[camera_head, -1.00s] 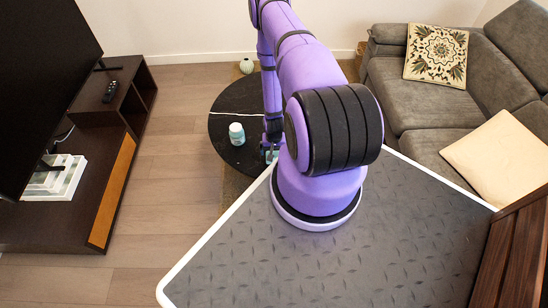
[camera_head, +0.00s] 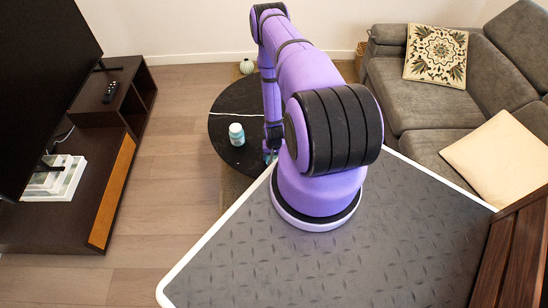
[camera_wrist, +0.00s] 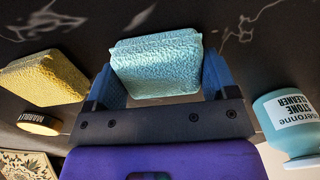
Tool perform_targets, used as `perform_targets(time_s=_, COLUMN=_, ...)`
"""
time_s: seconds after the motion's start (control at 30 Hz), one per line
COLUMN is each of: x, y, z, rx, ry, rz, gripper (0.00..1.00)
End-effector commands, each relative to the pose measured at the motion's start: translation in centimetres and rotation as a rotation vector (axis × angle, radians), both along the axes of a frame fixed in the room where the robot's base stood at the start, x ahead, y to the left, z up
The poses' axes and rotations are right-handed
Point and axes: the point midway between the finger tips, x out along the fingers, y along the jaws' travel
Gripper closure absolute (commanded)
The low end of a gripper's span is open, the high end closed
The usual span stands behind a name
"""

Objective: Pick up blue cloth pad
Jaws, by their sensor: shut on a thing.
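The blue cloth pad (camera_wrist: 158,65) is a light blue, textured block in the wrist view. My gripper (camera_wrist: 163,77) is shut on it, with one dark blue finger on each side. In the head view my gripper (camera_head: 270,155) is over the near right part of the black round table (camera_head: 228,110). It is mostly hidden there by my own arm, and only a small blue-green patch shows at its tip. I cannot tell whether the pad is clear of the tabletop.
A yellow pad (camera_wrist: 45,78) and a round yellow item (camera_wrist: 40,123) lie left of my gripper in the wrist view. A stone cleaner bottle (camera_wrist: 290,120) stands at the right; a white-capped bottle (camera_head: 236,134) shows on the table. The grey sofa (camera_head: 420,95) is to the right.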

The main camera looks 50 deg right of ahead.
Motion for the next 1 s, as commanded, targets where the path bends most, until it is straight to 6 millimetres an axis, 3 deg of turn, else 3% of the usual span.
perform_targets(time_s=0.27, x=0.0, y=0.0, z=0.6, rx=0.000, ry=0.000, rz=0.000, gripper=0.48)
perform_targets(time_s=0.57, x=0.0, y=0.0, z=3.9, rx=-0.001, ry=-0.001, rz=0.000, gripper=0.48)
perform_targets(time_s=1.0, x=-9.4, y=5.7, z=4.5, rx=0.003, ry=0.004, rz=0.000, gripper=0.48)
